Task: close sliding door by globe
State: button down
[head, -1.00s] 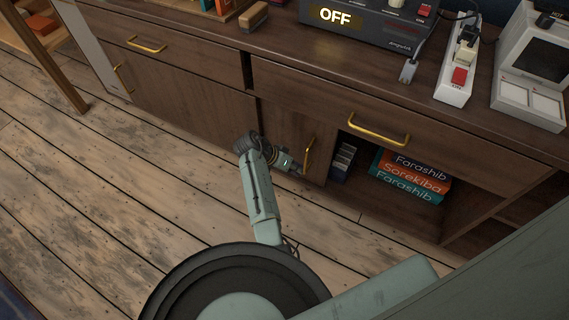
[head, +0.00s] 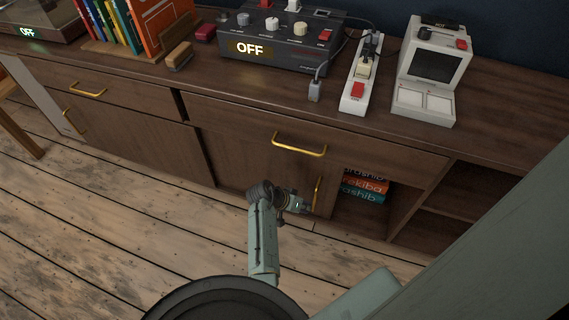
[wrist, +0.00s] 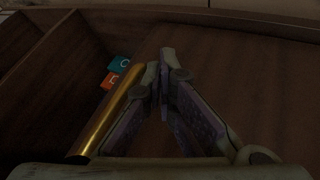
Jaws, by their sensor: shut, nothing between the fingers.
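The brown sliding door (head: 255,175) covers much of the low cabinet bay, with an open gap to its right. Its upright gold handle (head: 317,191) is near its right edge; it also shows in the wrist view (wrist: 108,115). My gripper (head: 304,205) is low in front of the door, just left of the handle in the head view. In the wrist view my gripper (wrist: 160,70) is shut and empty, its fingers beside the handle, not around it. I cannot tell whether they touch. No globe is in view.
Books (head: 364,186) lie in the gap, partly hidden by the door; they show in the wrist view (wrist: 117,68). A drawer with a gold handle (head: 299,145) is above. Open shelves (head: 465,205) are further right. The wooden floor (head: 130,220) is clear.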

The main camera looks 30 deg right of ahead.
jog(key=s+d+p, duration=0.1)
jog(key=s+d, duration=1.3)
jog(key=s, duration=0.4)
jog(key=shift+p, duration=0.4)
jog(key=v, duration=1.2)
jog(key=shift+a, duration=0.1)
